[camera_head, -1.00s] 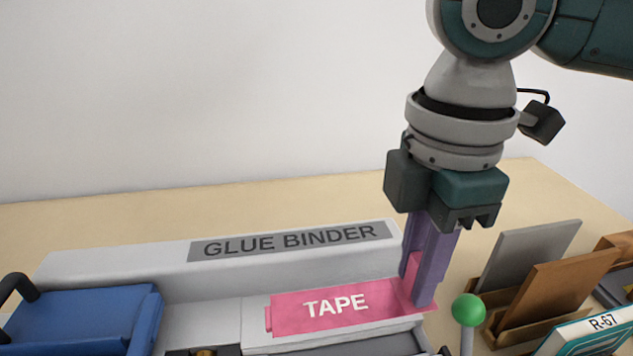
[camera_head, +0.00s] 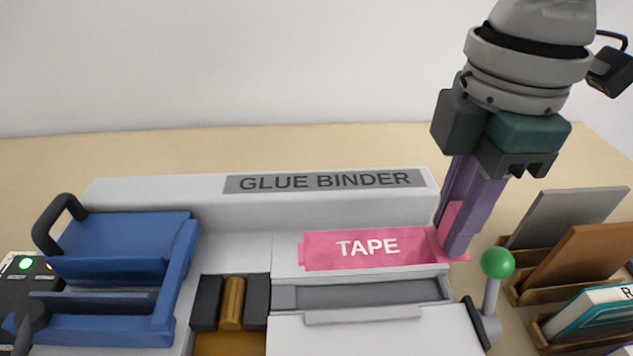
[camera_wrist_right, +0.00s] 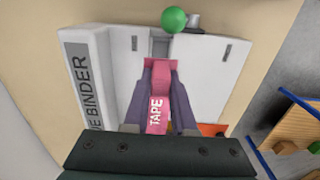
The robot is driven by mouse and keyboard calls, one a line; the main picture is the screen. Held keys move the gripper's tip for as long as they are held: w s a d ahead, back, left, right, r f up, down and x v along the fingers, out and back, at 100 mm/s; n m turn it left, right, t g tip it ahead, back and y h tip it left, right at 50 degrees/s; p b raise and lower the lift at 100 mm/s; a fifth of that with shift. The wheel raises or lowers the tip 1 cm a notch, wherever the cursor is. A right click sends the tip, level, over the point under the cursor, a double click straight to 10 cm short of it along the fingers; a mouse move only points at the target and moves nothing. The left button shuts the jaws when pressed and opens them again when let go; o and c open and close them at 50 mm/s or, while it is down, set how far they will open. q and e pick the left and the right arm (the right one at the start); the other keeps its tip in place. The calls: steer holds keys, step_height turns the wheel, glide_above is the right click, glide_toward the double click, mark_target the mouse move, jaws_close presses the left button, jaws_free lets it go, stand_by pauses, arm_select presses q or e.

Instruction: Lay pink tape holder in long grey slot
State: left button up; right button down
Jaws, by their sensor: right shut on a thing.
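The pink tape holder (camera_head: 368,248), marked TAPE, is held over the top of the white glue binder (camera_head: 330,211). My right gripper (camera_head: 458,250) is shut on its right end with purple fingers. In the right wrist view the holder (camera_wrist_right: 156,112) lies between the two fingers of the right gripper (camera_wrist_right: 158,76). The long grey slot (camera_head: 370,293) is in the binder's top, just in front of and below the holder. I cannot tell how high the holder is above the binder. My left gripper is out of view.
A lever with a green knob (camera_head: 498,263) stands close to my right gripper. A blue clamp with a black handle (camera_head: 125,247) is at the left of the binder. Wooden racks with boards (camera_head: 578,250) stand at the right. The table behind is clear.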

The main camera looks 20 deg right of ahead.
steer(key=shift+f, duration=0.1)
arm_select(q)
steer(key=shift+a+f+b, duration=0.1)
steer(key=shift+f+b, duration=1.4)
arm_select(e)
steer(key=shift+f, duration=3.55)
arm_select(q)
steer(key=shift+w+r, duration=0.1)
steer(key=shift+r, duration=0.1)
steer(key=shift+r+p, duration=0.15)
steer(key=shift+p, duration=0.15)
arm_select(e)
steer(key=shift+r, duration=0.1)
arm_select(q)
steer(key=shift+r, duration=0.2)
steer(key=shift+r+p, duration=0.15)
steer(key=shift+p, duration=0.25)
